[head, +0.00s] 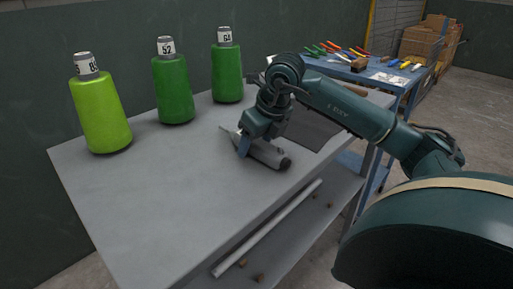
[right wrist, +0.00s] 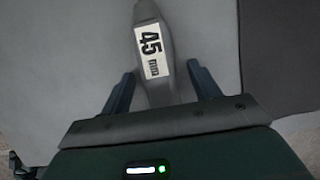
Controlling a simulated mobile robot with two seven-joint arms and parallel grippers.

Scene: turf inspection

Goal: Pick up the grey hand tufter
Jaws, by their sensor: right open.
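The grey hand tufter (head: 268,154) lies on the grey table, its tapered tip to the left and its dark end to the right. In the right wrist view the tufter (right wrist: 151,50) carries a white label reading "45 mm". My right gripper (head: 243,148) is over the tufter from above. In the right wrist view its two blue fingers (right wrist: 162,88) are apart, one on each side of the tufter's body, with gaps visible. The gripper hides part of the tufter in the head view. My left gripper is not in view.
Three green yarn cones, marked 85 (head: 103,112), 52 (head: 173,88) and 64 (head: 227,70), stand along the table's back. A dark flat mat (head: 312,130) lies right of the tufter. A blue bench (head: 372,72) with tools stands beyond. The table's (head: 150,215) front left is clear.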

